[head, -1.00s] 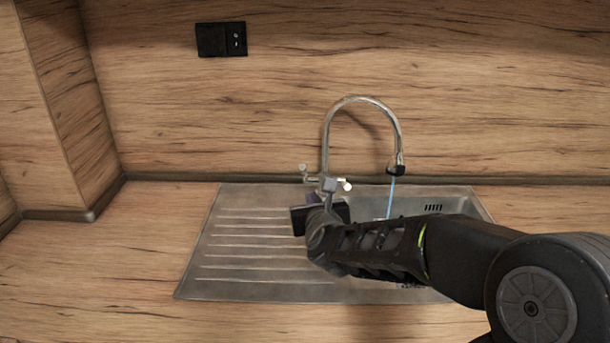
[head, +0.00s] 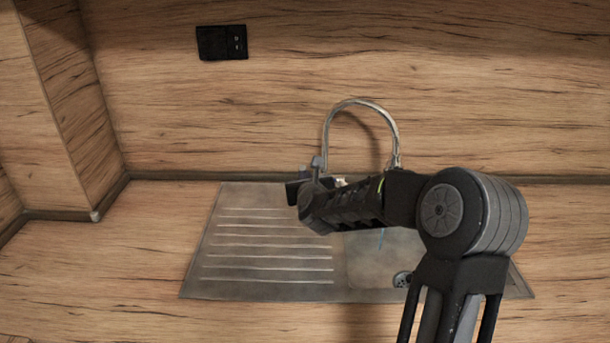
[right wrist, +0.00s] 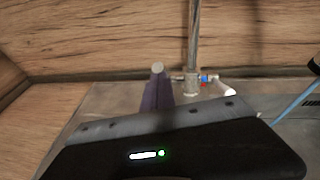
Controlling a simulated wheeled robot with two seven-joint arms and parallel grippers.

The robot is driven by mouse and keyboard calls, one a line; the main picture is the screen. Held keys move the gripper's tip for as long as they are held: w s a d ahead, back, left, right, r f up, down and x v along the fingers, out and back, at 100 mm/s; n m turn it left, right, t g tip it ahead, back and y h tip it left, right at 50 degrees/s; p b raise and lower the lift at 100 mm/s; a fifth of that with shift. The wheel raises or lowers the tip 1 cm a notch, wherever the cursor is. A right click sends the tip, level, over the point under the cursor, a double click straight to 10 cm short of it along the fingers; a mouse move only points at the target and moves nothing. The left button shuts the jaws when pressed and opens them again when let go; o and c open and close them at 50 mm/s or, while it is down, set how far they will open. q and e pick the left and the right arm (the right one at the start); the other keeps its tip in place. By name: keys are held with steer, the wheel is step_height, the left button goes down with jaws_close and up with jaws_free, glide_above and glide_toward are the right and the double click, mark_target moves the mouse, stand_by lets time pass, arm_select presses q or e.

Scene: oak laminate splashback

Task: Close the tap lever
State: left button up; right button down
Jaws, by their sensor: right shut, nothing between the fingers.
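The chrome tap (head: 360,102) stands at the back of the steel sink, its high spout arching to the right. In the right wrist view, the tap body (right wrist: 191,86) has a side lever with a white end (right wrist: 225,88) on its right, near blue and red marks. My right gripper (head: 317,161) is shut and empty, at the left of the tap base. A blue water stream (right wrist: 296,100) runs. My left gripper is out of view.
The ridged drainboard (head: 265,245) lies left of the basin and is clear. My right arm covers much of the basin. A black socket (head: 222,42) is on the wood splashback. Bare worktop (head: 130,260) lies to the left.

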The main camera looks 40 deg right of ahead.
steer(key=shift+g+y, duration=0.3)
steer(key=shift+g, duration=0.2)
steer(key=w+d+r+p, duration=0.2)
steer(key=r, duration=0.1)
steer(key=shift+w+r, duration=0.1)
steer(key=shift+w, duration=0.25)
